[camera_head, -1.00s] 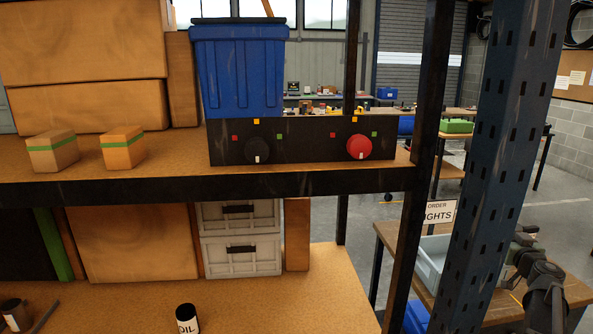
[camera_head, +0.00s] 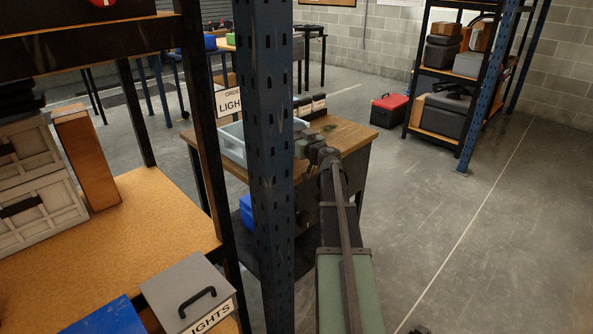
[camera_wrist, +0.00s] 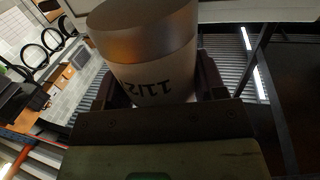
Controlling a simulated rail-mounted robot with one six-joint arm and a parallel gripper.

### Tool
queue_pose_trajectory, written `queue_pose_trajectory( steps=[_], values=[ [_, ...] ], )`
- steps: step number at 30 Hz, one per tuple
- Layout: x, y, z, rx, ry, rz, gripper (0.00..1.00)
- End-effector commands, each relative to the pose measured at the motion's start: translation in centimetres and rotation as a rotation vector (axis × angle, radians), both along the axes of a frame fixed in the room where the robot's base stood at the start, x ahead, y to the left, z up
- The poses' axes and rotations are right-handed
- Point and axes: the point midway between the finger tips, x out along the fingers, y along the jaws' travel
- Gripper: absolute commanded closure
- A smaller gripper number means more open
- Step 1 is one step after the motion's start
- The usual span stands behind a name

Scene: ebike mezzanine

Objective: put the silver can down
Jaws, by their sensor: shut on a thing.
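The silver can (camera_wrist: 150,45) fills the upper middle of the wrist view. It has a bare metal band and a pale label with dark print that reads upside down. My gripper (camera_wrist: 158,88) is shut on it, with a dark finger on each side of the can. In the head view my gripper (camera_head: 318,152) is at the far end of my outstretched arm, in front of a wooden-topped bench. The can cannot be made out in the head view.
The bench (camera_head: 352,136) holds a pale blue tray (camera_head: 232,146) and several small dark boxes (camera_head: 311,104). A blue rack post (camera_head: 272,200) stands just left of my arm. A grey box (camera_head: 188,290) sits on the near-left shelf. Open floor lies to the right.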

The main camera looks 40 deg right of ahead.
Motion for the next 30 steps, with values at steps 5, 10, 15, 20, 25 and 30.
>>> queue_pose_trajectory(
  steps=[5,10,15,20,25,30],
  values=[
    [0.0,0.0,-0.9,0.0,0.0,0.0,0.74],
    [0.0,0.0,-4.3,0.0,0.0,0.0,0.74],
    [0.0,0.0,-4.6,0.0,0.0,0.0,0.74],
    [0.0,0.0,-4.5,0.0,0.0,0.0,0.74],
    [0.0,0.0,-4.9,0.0,0.0,0.0,0.3],
    [0.0,0.0,-4.8,0.0,0.0,0.0,0.1]
  ],
)
